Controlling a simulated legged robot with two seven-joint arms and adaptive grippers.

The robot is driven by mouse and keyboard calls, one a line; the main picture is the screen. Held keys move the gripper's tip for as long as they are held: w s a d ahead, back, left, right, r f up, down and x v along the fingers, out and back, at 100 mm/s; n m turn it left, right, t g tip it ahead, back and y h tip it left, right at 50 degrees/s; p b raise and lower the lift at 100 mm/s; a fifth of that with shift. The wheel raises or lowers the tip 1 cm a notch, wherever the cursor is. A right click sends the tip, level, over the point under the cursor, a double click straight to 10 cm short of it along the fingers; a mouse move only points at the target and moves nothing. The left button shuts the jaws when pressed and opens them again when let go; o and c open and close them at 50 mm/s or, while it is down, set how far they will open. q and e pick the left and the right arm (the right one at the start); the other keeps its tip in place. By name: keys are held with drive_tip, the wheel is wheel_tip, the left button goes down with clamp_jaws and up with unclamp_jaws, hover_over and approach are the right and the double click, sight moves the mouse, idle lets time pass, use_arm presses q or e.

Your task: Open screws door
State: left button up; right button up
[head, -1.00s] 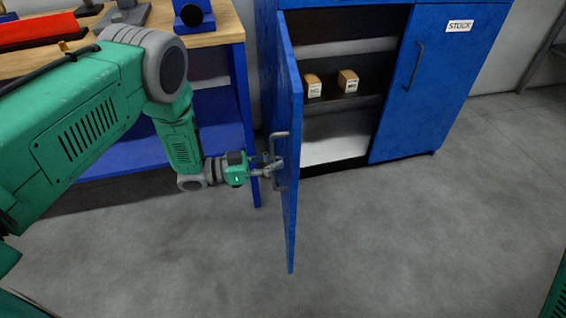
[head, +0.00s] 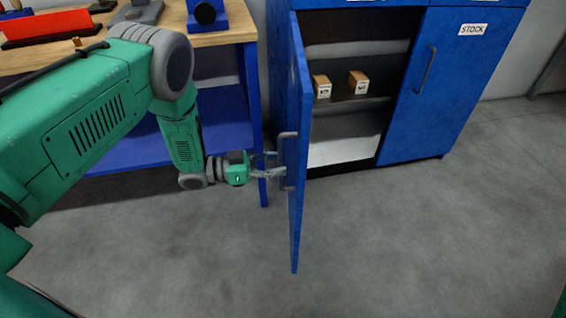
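The blue cabinet door (head: 297,220) on the left stands swung wide open, seen nearly edge-on. Its grey bar handle (head: 288,144) is on the door's left-facing side. My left gripper (head: 274,164) is at the handle, with its fingers spread apart and their tips close to the bar. I cannot tell whether they touch it. Inside the open cabinet, two small brown boxes (head: 321,86) (head: 358,83) with white labels sit on a shelf. My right gripper is not in view.
The right cabinet door (head: 450,90), labelled STOCK, is shut. A wooden-topped workbench (head: 225,37) with blue legs stands left of the cabinet, with parts on top. The grey floor (head: 420,240) in front is clear.

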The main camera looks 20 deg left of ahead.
use_arm(q)
drive_tip(key=v, duration=1)
drive_tip(key=shift+a, duration=0.15)
